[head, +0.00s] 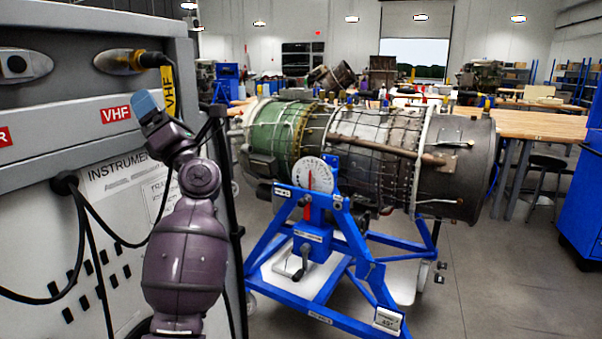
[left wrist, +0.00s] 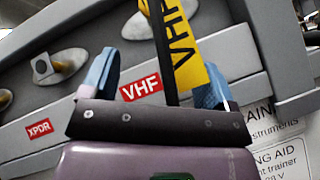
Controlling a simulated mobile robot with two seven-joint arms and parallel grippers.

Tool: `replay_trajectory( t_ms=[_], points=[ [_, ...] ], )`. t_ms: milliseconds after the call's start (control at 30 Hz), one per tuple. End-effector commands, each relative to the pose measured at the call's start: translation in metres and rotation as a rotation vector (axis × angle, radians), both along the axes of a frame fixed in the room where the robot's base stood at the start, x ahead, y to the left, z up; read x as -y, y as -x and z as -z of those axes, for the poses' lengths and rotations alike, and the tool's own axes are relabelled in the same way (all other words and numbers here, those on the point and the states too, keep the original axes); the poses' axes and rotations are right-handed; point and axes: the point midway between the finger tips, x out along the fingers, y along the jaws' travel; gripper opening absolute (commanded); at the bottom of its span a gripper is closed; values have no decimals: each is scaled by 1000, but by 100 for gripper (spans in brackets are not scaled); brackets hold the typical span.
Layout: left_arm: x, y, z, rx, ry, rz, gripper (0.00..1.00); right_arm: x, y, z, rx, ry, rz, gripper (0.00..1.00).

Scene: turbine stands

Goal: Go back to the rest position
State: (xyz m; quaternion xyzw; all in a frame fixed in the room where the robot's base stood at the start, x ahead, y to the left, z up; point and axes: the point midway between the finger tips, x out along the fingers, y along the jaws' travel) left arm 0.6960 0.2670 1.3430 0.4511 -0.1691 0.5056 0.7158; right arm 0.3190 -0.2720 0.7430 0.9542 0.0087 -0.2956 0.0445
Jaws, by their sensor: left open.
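My left gripper (head: 150,104) is in front of the grey instrument panel (head: 60,88), at the left of the head view. Its two blue fingers also show in the left wrist view (left wrist: 155,84), spread wide apart. A yellow VHF tag (head: 168,88) hangs at the cable plug just above the gripper. In the left wrist view the tag (left wrist: 182,45) and a dark cable pass between or behind the open fingers, and I cannot tell if they touch them. Nothing is clamped. My right gripper is in neither view.
A turbine engine (head: 375,145) rests on a blue stand (head: 320,285) right of the panel. Loose black cables (head: 82,235) hang down the panel front. A wooden workbench (head: 530,124) and a blue cabinet (head: 582,205) are at the right. The floor at lower right is clear.

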Motion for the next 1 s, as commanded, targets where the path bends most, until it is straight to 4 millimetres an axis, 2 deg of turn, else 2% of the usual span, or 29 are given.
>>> replay_trajectory(
  t_ms=[33,267,567,767,867,1000],
  points=[
    [1,3,16,-47,-88,-3,81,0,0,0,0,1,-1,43],
    [24,20,88,-295,-512,7,81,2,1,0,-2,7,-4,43],
    [49,61,215,-687,-1029,66,81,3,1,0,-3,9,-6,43],
    [54,111,309,-979,-1345,148,81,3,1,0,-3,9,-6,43],
    [51,144,354,-1132,-1491,204,81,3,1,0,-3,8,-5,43],
    [42,201,411,-1354,-1680,303,81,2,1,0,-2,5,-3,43]
  ],
)
